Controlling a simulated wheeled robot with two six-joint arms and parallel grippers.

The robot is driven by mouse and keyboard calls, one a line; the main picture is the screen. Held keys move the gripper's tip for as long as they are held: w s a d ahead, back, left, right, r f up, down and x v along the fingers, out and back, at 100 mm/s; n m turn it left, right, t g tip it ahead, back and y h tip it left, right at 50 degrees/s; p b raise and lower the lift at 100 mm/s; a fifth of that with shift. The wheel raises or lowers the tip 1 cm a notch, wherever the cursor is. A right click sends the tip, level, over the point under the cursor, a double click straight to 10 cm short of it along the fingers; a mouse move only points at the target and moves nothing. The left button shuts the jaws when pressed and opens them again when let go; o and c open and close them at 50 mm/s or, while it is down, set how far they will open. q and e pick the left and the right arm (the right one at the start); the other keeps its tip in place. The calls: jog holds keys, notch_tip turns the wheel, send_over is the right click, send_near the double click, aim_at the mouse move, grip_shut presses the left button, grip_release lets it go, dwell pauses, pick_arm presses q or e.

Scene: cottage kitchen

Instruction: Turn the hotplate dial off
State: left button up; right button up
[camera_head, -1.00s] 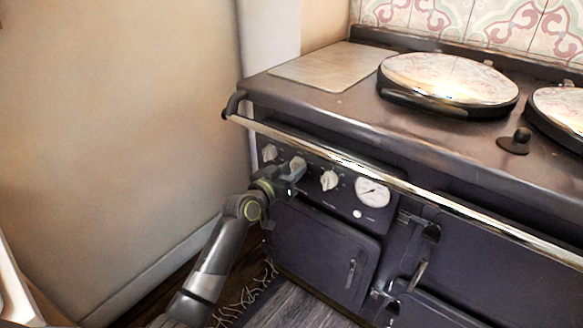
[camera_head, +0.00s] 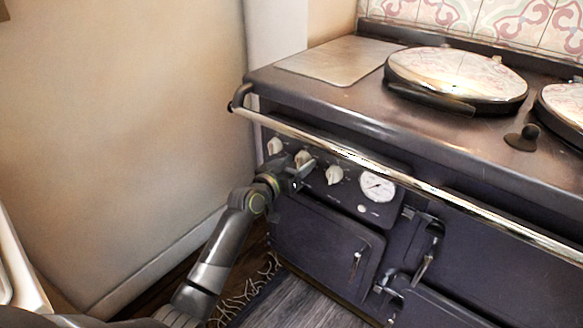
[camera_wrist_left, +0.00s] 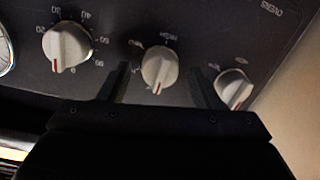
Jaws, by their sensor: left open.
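A row of white dials sits on the dark stove's front panel. In the head view they are a left dial (camera_head: 275,146), a middle dial (camera_head: 304,158) and a right dial (camera_head: 334,174). My left gripper (camera_head: 303,172) is at the middle dial and partly covers it. In the left wrist view, my left gripper (camera_wrist_left: 162,80) is open, with one finger on each side of the middle dial (camera_wrist_left: 160,67). Its red mark points down in that view. Contact cannot be told. Which dial is the hotplate's is not readable. My right gripper is out of view.
A chrome rail (camera_head: 400,180) runs along the stove front above the dials. A round gauge (camera_head: 377,187) is right of them, and an oven door (camera_head: 325,240) is below. The wall (camera_head: 120,130) stands left of the stove.

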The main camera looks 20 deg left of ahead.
pick_arm(q)
jog(key=p+v, duration=0.2)
jog(key=v, duration=1.5)
jog(key=shift+s, duration=0.15)
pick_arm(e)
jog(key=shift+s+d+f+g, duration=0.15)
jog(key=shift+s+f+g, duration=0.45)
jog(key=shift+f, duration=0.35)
pick_arm(q)
jog(key=shift+a+f, duration=0.1)
jog(key=shift+f, duration=0.1)
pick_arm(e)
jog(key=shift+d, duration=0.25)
